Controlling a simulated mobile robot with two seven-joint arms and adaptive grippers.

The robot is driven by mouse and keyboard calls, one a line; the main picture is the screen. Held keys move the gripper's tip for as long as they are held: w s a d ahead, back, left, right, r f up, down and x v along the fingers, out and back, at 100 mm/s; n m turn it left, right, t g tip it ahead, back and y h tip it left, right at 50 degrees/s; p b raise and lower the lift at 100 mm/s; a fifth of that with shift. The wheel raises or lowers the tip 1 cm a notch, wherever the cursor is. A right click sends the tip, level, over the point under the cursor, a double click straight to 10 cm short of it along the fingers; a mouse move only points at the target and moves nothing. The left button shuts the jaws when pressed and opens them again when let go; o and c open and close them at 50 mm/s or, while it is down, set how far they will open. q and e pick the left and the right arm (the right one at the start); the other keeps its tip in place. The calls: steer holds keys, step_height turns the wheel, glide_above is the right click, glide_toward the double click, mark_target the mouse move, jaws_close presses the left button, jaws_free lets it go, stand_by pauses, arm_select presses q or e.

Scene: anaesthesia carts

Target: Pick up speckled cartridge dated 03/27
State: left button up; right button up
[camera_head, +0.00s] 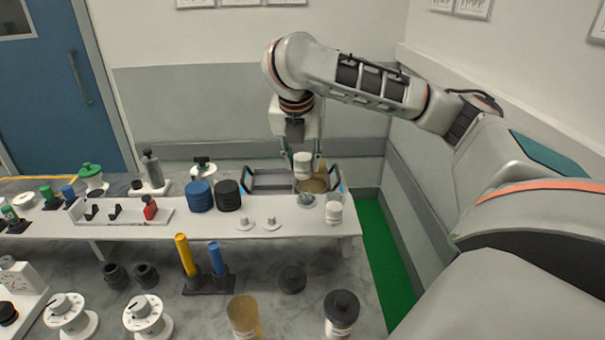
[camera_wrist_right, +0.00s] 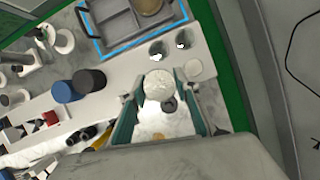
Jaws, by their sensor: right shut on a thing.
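My right gripper (camera_head: 303,163) is shut on a white cartridge (camera_head: 303,160) and holds it upright above the white shelf, close to the tray. The cartridge's pale round top (camera_wrist_right: 159,85) shows between the green-grey fingers of my right gripper (camera_wrist_right: 162,112) in the right wrist view. Its date label cannot be read. Another white cartridge (camera_head: 334,212) stands on the shelf's right end. A tan cartridge (camera_head: 312,186) sits inside the tray, partly behind the gripper. My left gripper is in neither view.
A grey tray (camera_head: 262,190) with blue-trimmed edges stands at the shelf's back right. Small metal cups (camera_wrist_right: 158,48) stand near it. Blue (camera_head: 199,195) and black (camera_head: 228,195) round containers are to the left. An amber jar (camera_head: 244,318) and dark-lidded jar (camera_head: 341,315) stand in front.

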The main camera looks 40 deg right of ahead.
mark_target(303, 151)
step_height(303, 151, up, 4)
steer(key=shift+r, duration=0.7)
